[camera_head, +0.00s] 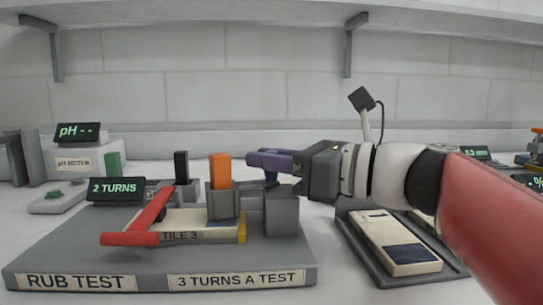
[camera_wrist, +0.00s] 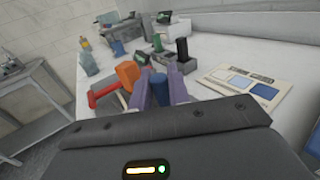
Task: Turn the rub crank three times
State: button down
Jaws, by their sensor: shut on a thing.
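The rub test rig is a grey base (camera_head: 70,255) labelled "RUB TEST" and "3 TURNS A TEST". Its display (camera_head: 115,189) reads "2 TURNS". A grey block (camera_head: 282,212) stands at the rig's right end. My gripper (camera_head: 270,160) comes in from the right with purple fingers above this block. In the wrist view, the fingers (camera_wrist: 160,88) are shut on the upright blue crank handle (camera_wrist: 160,84). In the head view, the fingers mostly hide the handle. An orange block (camera_head: 220,172) stands over the tile labelled "TILE 3" (camera_head: 180,220), left of my gripper.
A red bar (camera_head: 130,239) crosses the rig's left front. A pH meter (camera_head: 80,160) stands at the back left. A tray (camera_head: 365,250) with tiles lies on the right, below my arm. A colour card (camera_wrist: 240,80) lies right of the fingers in the wrist view.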

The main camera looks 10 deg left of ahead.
jog(key=shift+s+d+m+t+h+p, duration=0.15)
jog(key=shift+s+m+t+h, duration=0.35)
jog(key=shift+m+t, duration=0.35)
jog(key=shift+s+d+m+t+h+p, duration=0.1)
jog(key=shift+s+m+t+h, duration=0.35)
jog(key=shift+t, duration=0.65)
jog(key=shift+s+d+m+t+h+p, duration=0.15)
jog(key=shift+s+m+t+h, duration=0.3)
jog(key=shift+m+t, duration=0.45)
jog(key=shift+w, duration=0.1)
jog(key=c, duration=1.4)
grip_release()
jog(key=shift+d, duration=0.1)
jog(key=v, duration=0.7)
jog(key=shift+s+d, duration=0.15)
jog(key=shift+s, duration=0.25)
